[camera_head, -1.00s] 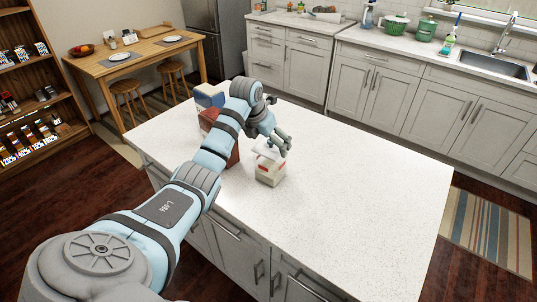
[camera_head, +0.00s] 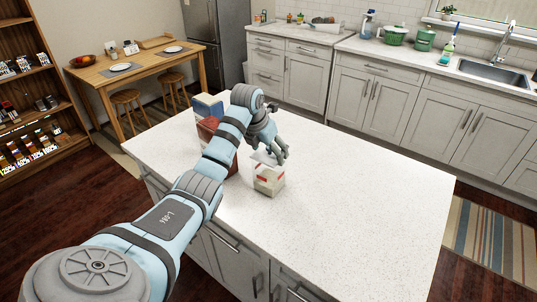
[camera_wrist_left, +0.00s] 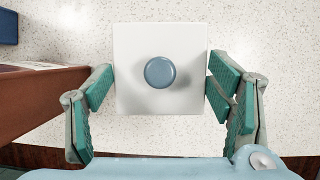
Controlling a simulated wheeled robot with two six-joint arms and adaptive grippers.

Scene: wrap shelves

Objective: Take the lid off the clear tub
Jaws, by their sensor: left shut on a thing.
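The clear tub (camera_head: 269,181) stands upright on the white island counter, with red and pale patches showing on its sides. Its white square lid (camera_wrist_left: 130,40) with a round blue knob (camera_wrist_left: 161,72) fills the middle of the left wrist view and hides the tub below it. My left gripper (camera_head: 277,156) is over the tub from above. In the left wrist view its teal-padded fingers (camera_wrist_left: 162,97) are shut on two opposite edges of the lid. I cannot tell whether the lid is resting on the tub or slightly raised. My right gripper is not in view.
A red-brown box (camera_wrist_left: 35,100) stands close to the left gripper's left finger. A blue box (camera_head: 208,105) is behind it. The island counter (camera_head: 360,210) is clear to the right of the tub.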

